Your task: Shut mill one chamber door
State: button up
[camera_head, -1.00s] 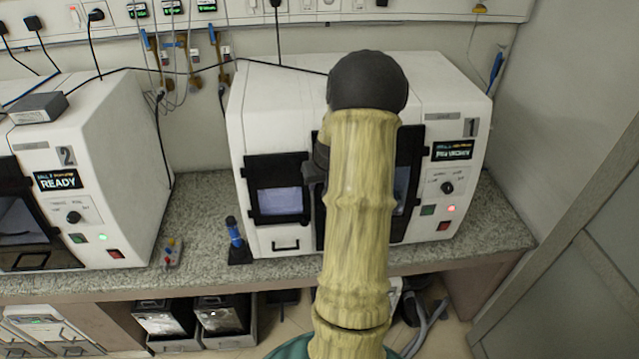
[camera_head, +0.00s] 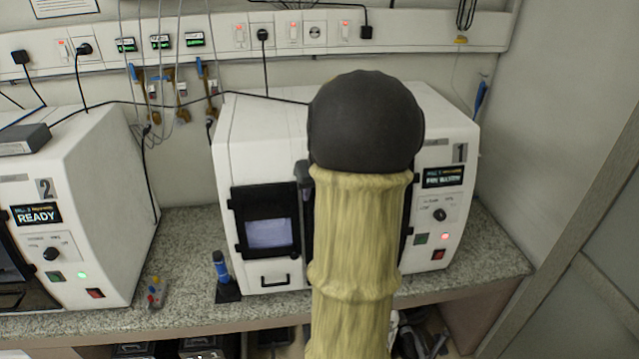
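Mill one (camera_head: 262,130) is the white machine marked 1 at the back of the counter. Its small screen is lit but its words are too blurred to read surely, and a red light shows on its panel. A black-framed door with a window (camera_head: 267,233) shows on the left of its front. My arm, in a pale yellow ribbed sleeve with a dark rounded joint, covers the middle of the front, so the chamber opening and how far the door stands open are hidden. My gripper is hidden behind the arm.
Mill two (camera_head: 95,155), its screen reading READY, stands at the left. A blue-handled tool in a black stand (camera_head: 223,275) and a small block with coloured knobs (camera_head: 154,291) sit on the granite counter (camera_head: 185,245). A wall and door panel close off the right.

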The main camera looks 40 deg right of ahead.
jog(key=v, duration=0.5)
jog(key=shift+r+b, duration=0.15)
jog(key=shift+b, duration=0.25)
jog(key=s+a+f+n, duration=0.1)
jog(key=a+f, duration=0.4)
jog(key=a, duration=0.5)
jog(key=s+a+f+n+g+y+b, duration=0.1)
jog(key=a+f, duration=0.4)
jog(key=a, duration=0.6)
jog(key=s+a+f+n, duration=0.3)
jog(key=s+a+f, duration=0.1)
jog(key=a, duration=0.6)
jog(key=shift+s+a+f+g+y+b, duration=0.2)
jog(key=shift+f+g+y+b, duration=0.1)
jog(key=shift+f, duration=0.4)
